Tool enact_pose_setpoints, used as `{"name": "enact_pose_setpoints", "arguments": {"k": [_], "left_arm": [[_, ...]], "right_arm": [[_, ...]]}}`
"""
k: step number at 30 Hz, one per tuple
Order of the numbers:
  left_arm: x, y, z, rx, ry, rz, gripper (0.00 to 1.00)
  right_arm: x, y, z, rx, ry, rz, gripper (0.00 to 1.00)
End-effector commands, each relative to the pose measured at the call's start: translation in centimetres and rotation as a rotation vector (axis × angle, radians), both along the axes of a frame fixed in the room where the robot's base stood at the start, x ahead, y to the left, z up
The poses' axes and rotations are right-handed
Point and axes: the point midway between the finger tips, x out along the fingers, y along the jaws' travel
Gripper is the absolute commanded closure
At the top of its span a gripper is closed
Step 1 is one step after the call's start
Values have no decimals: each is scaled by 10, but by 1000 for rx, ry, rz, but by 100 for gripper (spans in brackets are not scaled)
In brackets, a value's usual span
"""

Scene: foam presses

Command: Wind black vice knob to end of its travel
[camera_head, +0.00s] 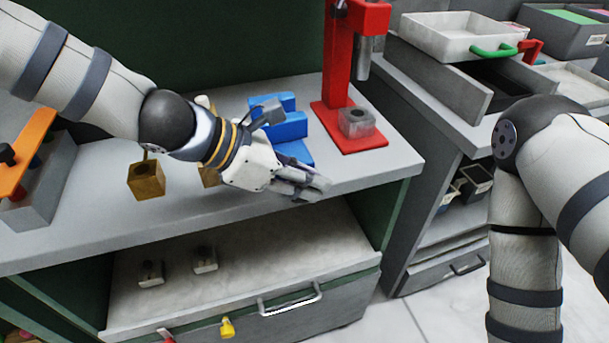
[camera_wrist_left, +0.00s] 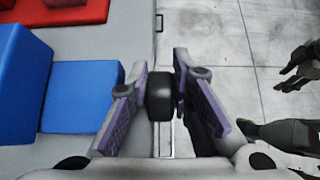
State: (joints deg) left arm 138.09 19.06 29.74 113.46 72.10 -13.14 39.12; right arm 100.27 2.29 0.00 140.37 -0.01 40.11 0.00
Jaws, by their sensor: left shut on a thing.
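The blue vice (camera_head: 290,128) stands on the grey bench beside the red press. In the left wrist view its blue body (camera_wrist_left: 80,97) lies left of my fingers. The black knob (camera_wrist_left: 160,97) sits between the two fingertips of my left gripper (camera_wrist_left: 161,88), which is shut on it. In the head view my left gripper (camera_head: 306,185) reaches over the front of the vice near the bench's front edge, and it hides the knob. My right arm is at the right of the head view, its gripper out of frame. Dark finger-like parts, perhaps my right gripper (camera_wrist_left: 298,68), show at the right of the wrist view.
The red press (camera_head: 350,70) with a clear-grey cup (camera_head: 357,122) stands right of the vice. Brass blocks (camera_head: 146,180) are left, partly behind my left arm. An open drawer (camera_head: 290,305) juts below the bench. A white tray (camera_head: 460,35) stands on the right-hand unit.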

Motion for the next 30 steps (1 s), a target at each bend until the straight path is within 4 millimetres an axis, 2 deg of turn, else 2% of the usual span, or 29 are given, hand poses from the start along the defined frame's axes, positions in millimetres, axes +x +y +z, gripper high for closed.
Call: {"name": "enact_pose_setpoints", "arguments": {"k": [6,13,30], "left_arm": [[2,-2,0,153,35,-3,100],[2,-4,-2,253,75,-2,100],[2,-6,-4,304,100,2,100]], "right_arm": [[3,0,3,0,-13,0,61],[5,0,5,0,-20,0,61],[6,0,5,0,-22,0,61]]}}
